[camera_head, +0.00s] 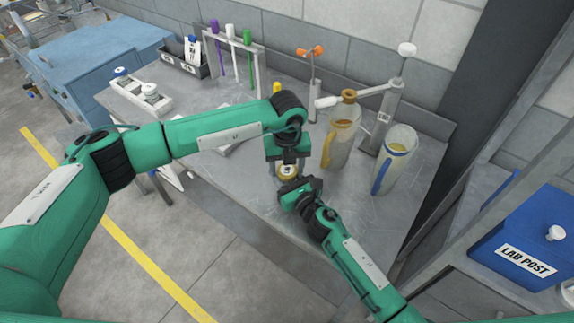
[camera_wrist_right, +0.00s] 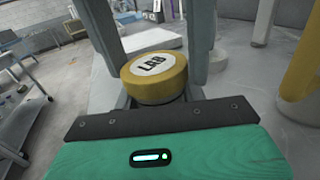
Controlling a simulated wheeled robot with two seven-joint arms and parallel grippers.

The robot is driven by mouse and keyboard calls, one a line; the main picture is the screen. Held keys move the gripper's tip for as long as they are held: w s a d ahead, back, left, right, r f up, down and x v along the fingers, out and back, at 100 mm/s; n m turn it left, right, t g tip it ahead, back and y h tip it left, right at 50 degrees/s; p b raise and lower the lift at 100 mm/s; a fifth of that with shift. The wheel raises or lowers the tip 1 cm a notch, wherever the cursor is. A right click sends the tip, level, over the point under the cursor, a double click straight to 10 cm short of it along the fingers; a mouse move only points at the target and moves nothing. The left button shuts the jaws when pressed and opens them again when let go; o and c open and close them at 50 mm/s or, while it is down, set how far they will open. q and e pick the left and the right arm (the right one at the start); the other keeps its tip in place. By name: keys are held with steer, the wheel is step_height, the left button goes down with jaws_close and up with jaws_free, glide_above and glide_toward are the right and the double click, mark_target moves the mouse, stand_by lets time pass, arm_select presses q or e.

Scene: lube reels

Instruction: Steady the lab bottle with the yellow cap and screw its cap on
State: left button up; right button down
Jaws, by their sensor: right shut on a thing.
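The yellow cap (camera_wrist_right: 155,78) has a white top disc marked LAB and sits level in the right wrist view. The same cap shows small in the head view (camera_head: 287,172), between my two grippers. My right gripper (camera_head: 292,184) comes in from the lower right and is shut on the lab bottle, just below the cap; the bottle's body is mostly hidden. My left gripper (camera_head: 287,157) points down from above. Its two fingers stand apart on either side of the cap in the right wrist view (camera_wrist_right: 155,45); I see no clear grip on it.
An amber-tinted bottle (camera_head: 341,135) and a clear jug (camera_head: 395,160) with a blue handle stand close on the right. A rack (camera_head: 233,38) with coloured tubes and a white tray (camera_head: 140,95) are at the back left. The bench front is clear.

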arm_select(q)
steer(key=shift+m, duration=1.7)
steer(key=o, duration=1.1)
steer(key=shift+r, duration=2.3)
steer(key=shift+c, duration=0.4)
